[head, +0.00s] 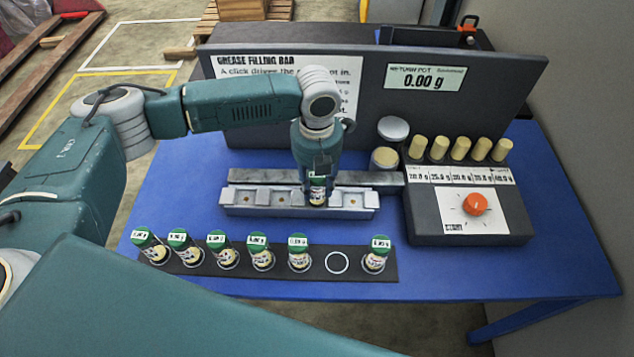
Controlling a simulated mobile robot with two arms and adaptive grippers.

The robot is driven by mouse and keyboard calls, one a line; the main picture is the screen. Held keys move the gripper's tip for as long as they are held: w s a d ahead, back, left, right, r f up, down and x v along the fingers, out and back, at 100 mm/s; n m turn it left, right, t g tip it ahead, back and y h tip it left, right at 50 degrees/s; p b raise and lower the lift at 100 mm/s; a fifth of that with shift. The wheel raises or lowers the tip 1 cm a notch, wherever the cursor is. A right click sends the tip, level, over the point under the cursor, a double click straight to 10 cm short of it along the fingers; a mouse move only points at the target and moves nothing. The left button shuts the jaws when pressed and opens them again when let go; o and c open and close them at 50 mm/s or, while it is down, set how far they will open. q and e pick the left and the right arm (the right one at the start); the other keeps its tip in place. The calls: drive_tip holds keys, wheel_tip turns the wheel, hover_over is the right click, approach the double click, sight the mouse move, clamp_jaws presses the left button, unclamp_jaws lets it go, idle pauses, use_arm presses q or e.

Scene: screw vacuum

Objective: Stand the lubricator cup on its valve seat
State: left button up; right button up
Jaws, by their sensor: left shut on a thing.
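My left gripper (318,183) points down over the metal valve block (262,210) and is shut on a lubricator cup (318,196). The cup has a pale body with a label and a green top, and looks upright. It is at the third valve seat from the left, which it and the gripper hide. I cannot tell whether the cup touches the seat. The other seats, such as the far-left one (244,197) and the far-right one (354,200), show no cup. My right gripper is not in view.
A dark rack (198,272) in front holds several green-topped cups and has one empty ring (337,263). A grey dispenser (470,228) with an orange knob (474,204) stands on the right. A tall panel (260,108) closes off the back of the blue table (450,282).

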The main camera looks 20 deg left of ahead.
use_arm(q)
drive_tip(key=shift+f, duration=0.1)
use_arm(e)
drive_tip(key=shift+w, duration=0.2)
use_arm(q)
drive_tip(key=o, duration=1.2)
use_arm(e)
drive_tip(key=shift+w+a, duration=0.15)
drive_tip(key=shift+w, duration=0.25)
use_arm(q)
drive_tip(key=shift+r, duration=0.6)
wheel_tip(320, 180, up, 11)
drive_tip(key=shift+r+b, duration=0.1)
drive_tip(key=shift+b, duration=1.05)
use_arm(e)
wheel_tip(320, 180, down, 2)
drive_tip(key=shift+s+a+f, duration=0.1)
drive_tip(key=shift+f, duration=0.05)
